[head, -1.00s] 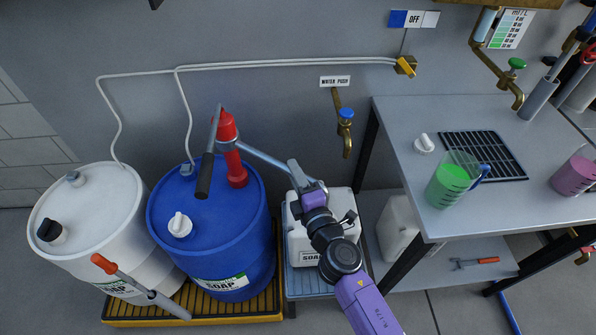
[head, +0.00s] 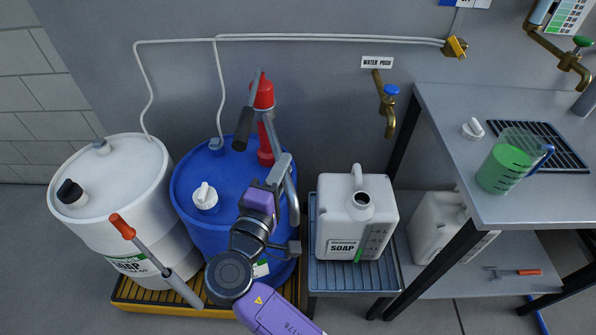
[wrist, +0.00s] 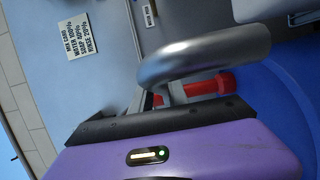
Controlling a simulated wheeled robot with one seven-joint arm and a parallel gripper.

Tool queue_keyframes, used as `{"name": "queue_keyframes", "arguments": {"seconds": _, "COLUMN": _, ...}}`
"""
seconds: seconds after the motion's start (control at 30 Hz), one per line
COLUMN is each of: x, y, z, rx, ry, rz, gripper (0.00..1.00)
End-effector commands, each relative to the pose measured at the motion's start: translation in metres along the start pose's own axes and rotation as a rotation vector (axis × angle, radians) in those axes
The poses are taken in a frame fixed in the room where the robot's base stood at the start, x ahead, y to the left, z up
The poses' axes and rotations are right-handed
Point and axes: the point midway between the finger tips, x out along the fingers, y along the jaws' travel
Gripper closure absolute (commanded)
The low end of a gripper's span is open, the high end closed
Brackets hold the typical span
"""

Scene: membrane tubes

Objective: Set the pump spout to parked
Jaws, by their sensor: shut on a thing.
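The red hand pump (head: 264,95) stands on top of the blue drum (head: 195,235). Its grey metal spout (head: 292,205) comes off the pump and bends down at the front right of the blue drum, left of the white jug. My gripper (head: 276,182) is shut on the spout near its bend and hides part of it. In the wrist view the curved spout (wrist: 205,55) passes just beyond the jaws, with the red pump (wrist: 210,84) behind it. The pump's lever handle (head: 243,125) hangs with its dark grip on the pump's left.
An open-mouthed white soap jug (head: 340,225) stands on a grey stand to the right. A white drum (head: 110,180) is on the left, with an orange-handled tool (head: 150,255) before it. The steel table (head: 520,205) and a water tap (head: 388,105) are further right.

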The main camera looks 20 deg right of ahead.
Motion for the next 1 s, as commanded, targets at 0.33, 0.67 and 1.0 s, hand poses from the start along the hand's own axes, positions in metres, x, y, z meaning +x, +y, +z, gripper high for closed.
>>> {"name": "queue_keyframes", "arguments": {"seconds": 0.33, "x": -0.011, "y": -0.002, "z": -0.018, "rx": -0.002, "ry": -0.085, "rz": -0.002, "gripper": 1.0}}
{"name": "queue_keyframes", "arguments": {"seconds": 0.67, "x": -0.015, "y": -0.001, "z": -0.02, "rx": -0.002, "ry": -0.095, "rz": -0.003, "gripper": 1.0}}
{"name": "queue_keyframes", "arguments": {"seconds": 1.0, "x": -0.015, "y": -0.001, "z": -0.02, "rx": -0.001, "ry": -0.095, "rz": -0.002, "gripper": 0.58}}
